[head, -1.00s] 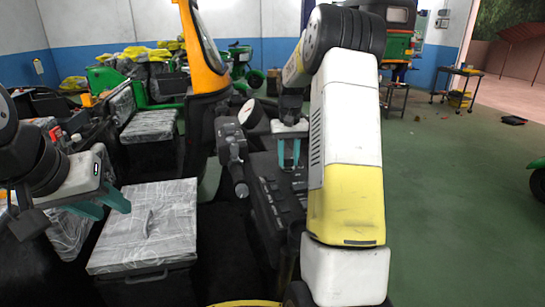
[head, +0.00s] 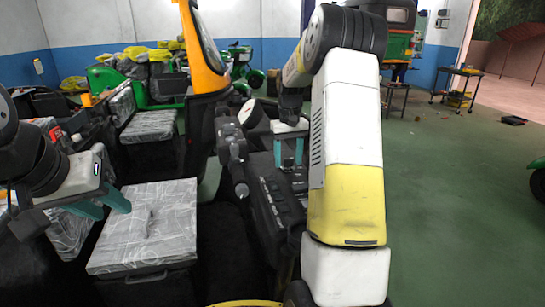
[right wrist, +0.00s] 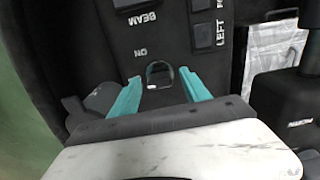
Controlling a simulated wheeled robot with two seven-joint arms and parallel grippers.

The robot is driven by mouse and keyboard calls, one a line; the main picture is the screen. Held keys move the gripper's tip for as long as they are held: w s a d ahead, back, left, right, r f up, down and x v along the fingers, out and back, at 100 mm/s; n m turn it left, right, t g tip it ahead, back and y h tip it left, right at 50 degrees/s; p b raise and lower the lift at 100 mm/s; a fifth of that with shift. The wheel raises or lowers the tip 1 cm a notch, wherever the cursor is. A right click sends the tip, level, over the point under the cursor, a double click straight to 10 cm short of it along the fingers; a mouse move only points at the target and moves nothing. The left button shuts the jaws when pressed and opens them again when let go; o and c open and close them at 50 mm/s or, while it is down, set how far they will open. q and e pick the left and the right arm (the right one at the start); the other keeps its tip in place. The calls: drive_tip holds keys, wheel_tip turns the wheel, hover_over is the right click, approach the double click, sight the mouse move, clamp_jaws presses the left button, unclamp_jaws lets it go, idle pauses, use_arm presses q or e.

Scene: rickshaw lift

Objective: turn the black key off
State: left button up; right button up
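The black key (right wrist: 158,75) sits in the dark dashboard panel (head: 272,195), beside a white "ON" label in the right wrist view. My right gripper (right wrist: 159,82) has its two teal fingers apart, one on each side of the key. A gap shows between the fingers and the key. In the head view this gripper (head: 289,163) points down at the panel, and the key cannot be made out there. My left gripper (head: 104,208) is open and empty, over the left side of the wrapped seat.
The handlebar (head: 234,150) stands just left of the panel. A plastic-wrapped seat (head: 150,225) lies below it to the left. Labelled switches (right wrist: 205,37) sit close to the key. Open green floor (head: 450,200) is on the right.

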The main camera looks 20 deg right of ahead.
sight(288, 159)
wheel_tip(288, 159, up, 7)
drive_tip(key=shift+r, duration=0.4)
idle(0.4)
drive_tip(key=shift+s+a+r, duration=0.15)
drive_tip(key=shift+s+r, duration=0.05)
drive_tip(key=shift+r, duration=0.1)
drive_tip(key=s+a+r+t, duration=0.2)
drive_tip(key=s+a+r, duration=0.2)
drive_tip(key=s, duration=0.2)
drive_tip(key=s+a+r+t, duration=0.1)
drive_tip(key=s+a+r, duration=0.3)
drive_tip(key=s, duration=0.2)
drive_tip(key=s+a+f+t+y, duration=0.1)
drive_tip(key=s+a+f, duration=0.1)
drive_tip(key=s, duration=0.6)
drive_tip(key=s+a+f+n+t+y, duration=0.1)
drive_tip(key=s+a+t, duration=0.1)
drive_tip(key=s+a, duration=0.3)
drive_tip(key=s, duration=0.3)
drive_tip(key=shift+s+a+f, duration=0.2)
drive_tip(key=shift+s+f, duration=0.2)
